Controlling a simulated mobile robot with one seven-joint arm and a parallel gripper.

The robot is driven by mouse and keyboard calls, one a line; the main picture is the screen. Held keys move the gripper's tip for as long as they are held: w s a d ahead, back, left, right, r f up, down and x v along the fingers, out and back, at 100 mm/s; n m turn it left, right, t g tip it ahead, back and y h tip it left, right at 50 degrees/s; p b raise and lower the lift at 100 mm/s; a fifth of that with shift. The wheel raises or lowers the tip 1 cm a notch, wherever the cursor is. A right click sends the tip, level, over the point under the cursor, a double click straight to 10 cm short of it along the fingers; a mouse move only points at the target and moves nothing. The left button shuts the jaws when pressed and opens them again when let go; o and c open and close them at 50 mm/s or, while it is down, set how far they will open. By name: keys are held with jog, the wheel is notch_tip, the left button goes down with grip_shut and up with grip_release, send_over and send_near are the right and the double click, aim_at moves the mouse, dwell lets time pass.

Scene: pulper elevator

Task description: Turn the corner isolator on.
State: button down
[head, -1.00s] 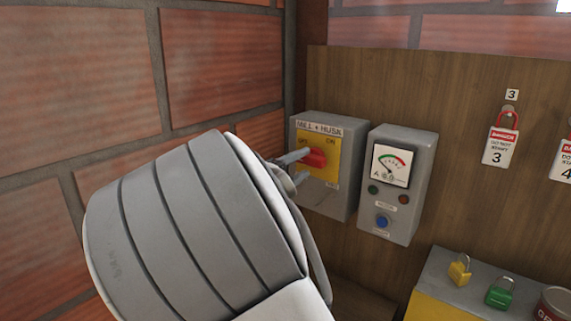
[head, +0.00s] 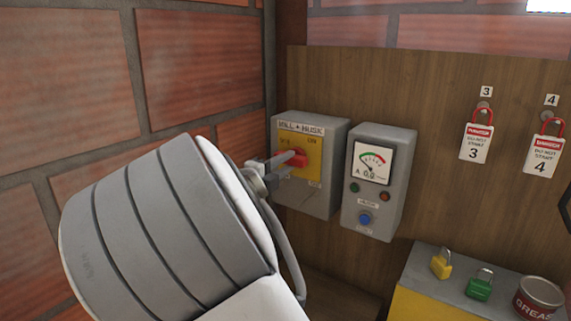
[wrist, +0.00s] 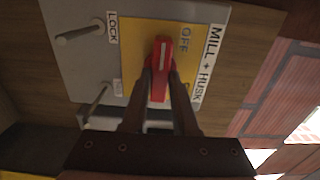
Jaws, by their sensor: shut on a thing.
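The corner isolator (head: 318,195) is a grey box on the wooden board beside the brick corner. A red handle (head: 298,158) stands out from the plate. In the wrist view, the handle (wrist: 160,50) has a pale stripe and lies lengthwise between my two fingers. My gripper (wrist: 161,78) is shut on the handle, one finger on each side. In the head view my gripper (head: 283,162) reaches in from the left, partly hidden by my wrist.
A grey meter box (head: 385,185) with a dial and blue button stands right of the isolator. Danger tags (head: 477,143) hang on the board. A yellow padlock (head: 441,264), a green padlock (head: 479,286) and a grease tin (head: 538,297) stand on a box. Brick wall (head: 205,70) is close on the left.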

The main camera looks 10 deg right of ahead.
jog(key=shift+m, duration=0.3)
jog(key=m+p, duration=0.1)
jog(key=m, duration=0.7)
jog(key=shift+f, duration=0.1)
jog(key=m+b, duration=0.4)
jog(key=m, duration=0.2)
jog(key=shift+f, duration=0.15)
jog(key=shift+m+b, duration=1.35)
jog(key=shift+m, duration=0.25)
jog(key=shift+r, duration=0.2)
jog(key=c, duration=0.7)
grip_release()
jog(key=shift+a, duration=0.1)
